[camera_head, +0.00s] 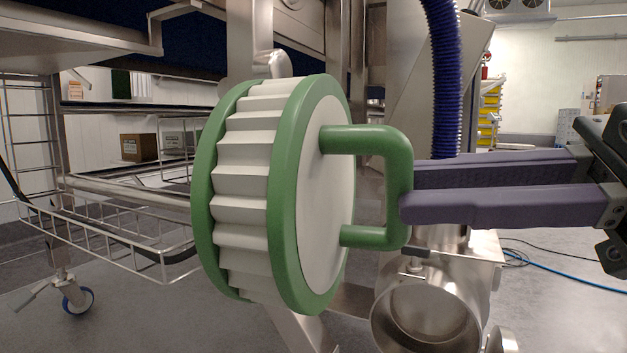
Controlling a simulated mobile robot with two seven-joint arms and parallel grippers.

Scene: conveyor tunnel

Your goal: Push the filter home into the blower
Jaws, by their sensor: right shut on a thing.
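The filter (240,190) is a round pleated white cartridge with green rims and a green handle (398,165) on its white face. It fills the middle of the head view, held in the air with its handle toward the right. My right gripper (408,188) comes in from the right, with its two purple fingers shut on the upright bar of the handle. The blower seems to be the metal housing with a round open mouth (430,315) at the lower right, below the gripper. The filter is apart from that mouth in the picture. My left gripper is not in view.
A steel frame with a wire basket (110,240) and a castor (77,300) stands on the left. A dark blue ribbed hose (443,75) hangs down behind the handle. A blue cable (570,270) lies on the floor at right. Cardboard boxes (138,147) stand behind.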

